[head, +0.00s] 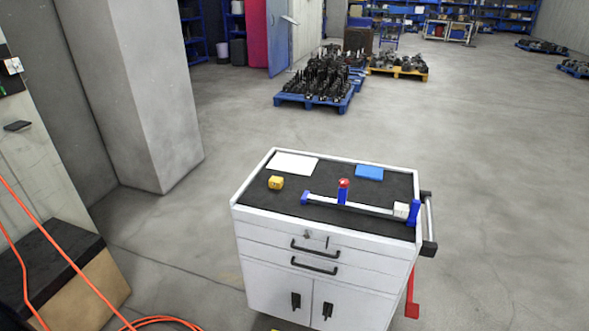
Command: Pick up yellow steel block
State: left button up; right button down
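A small yellow block (276,183) sits on the dark top of a white tool cabinet (262,219), towards its left side. The block is apart from the other things on the top. Neither of my grippers shows in the head view.
Beside the block are a white sheet (293,164), a blue block (369,172) and a blue-ended rail (350,206) with a red-topped piece (343,189). A raised rim edges the cabinet top. Orange cables (62,254) hang at left. Floor around the cabinet is mostly open.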

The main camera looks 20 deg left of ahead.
aim_at(275, 182)
jog(key=i+j+z, duration=0.15)
jog(key=i+j, duration=0.15)
jog(key=i+j+z, duration=0.1)
jog(key=i+j, duration=0.2)
jog(key=j, duration=0.2)
jog(key=i+j+z, duration=0.15)
jog(key=i+j, duration=0.15)
jog(key=j, duration=0.15)
